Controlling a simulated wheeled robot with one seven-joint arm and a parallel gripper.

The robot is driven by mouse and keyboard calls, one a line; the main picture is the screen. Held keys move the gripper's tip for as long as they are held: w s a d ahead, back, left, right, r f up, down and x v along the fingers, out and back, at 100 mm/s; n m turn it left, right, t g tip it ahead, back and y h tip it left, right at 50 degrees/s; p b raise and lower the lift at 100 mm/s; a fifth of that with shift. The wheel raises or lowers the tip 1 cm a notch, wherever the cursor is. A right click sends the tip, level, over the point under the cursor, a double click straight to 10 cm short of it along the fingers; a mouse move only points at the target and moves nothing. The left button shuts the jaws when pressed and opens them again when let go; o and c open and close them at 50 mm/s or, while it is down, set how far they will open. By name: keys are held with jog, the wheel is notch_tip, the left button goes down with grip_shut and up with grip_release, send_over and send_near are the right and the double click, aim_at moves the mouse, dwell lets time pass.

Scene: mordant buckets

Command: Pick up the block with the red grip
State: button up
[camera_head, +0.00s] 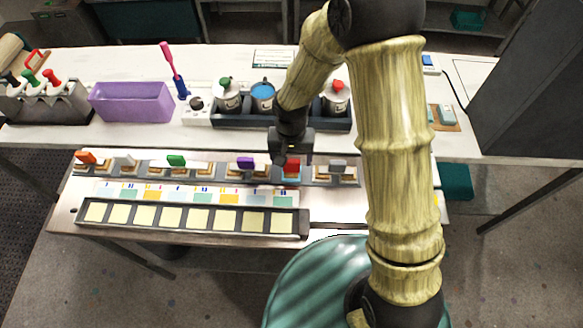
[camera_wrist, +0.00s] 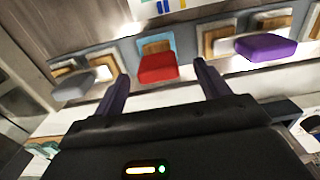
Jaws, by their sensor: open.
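The block with the red grip (camera_head: 291,166) stands in the row of blocks on the long rack, right of the block with the purple grip (camera_head: 245,163). In the wrist view the red grip (camera_wrist: 158,68) lies ahead, between the lines of my two fingers. My gripper (camera_head: 291,155) is open and sits just above and behind the red grip, partly hiding it in the head view. In the wrist view my gripper's fingers (camera_wrist: 163,72) are apart, with nothing held. I cannot tell how deep the fingertips are beside the grip.
A grey-grip block (camera_head: 338,165) neighbours it on the right. Green (camera_head: 176,160), white and orange (camera_head: 86,157) grips stand farther left. Behind are a tray of buckets (camera_head: 293,118) and a purple bin (camera_head: 131,102). A strip of pale yellow squares (camera_head: 171,216) lies in front.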

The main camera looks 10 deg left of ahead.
aim_at(291, 167)
jog(key=shift+s+f+p, duration=0.15)
jog(key=shift+f+p, duration=0.15)
jog(key=shift+f, duration=0.8)
jog(key=shift+s+f+p, duration=0.1)
jog(key=shift+f+p, duration=0.15)
jog(key=shift+f, duration=0.85)
jog(key=c, duration=1.2)
jog(key=shift+r, duration=0.1)
notch_tip(291, 167, up, 10)
jog(key=shift+f+b, duration=0.1)
jog(key=shift+b, duration=0.65)
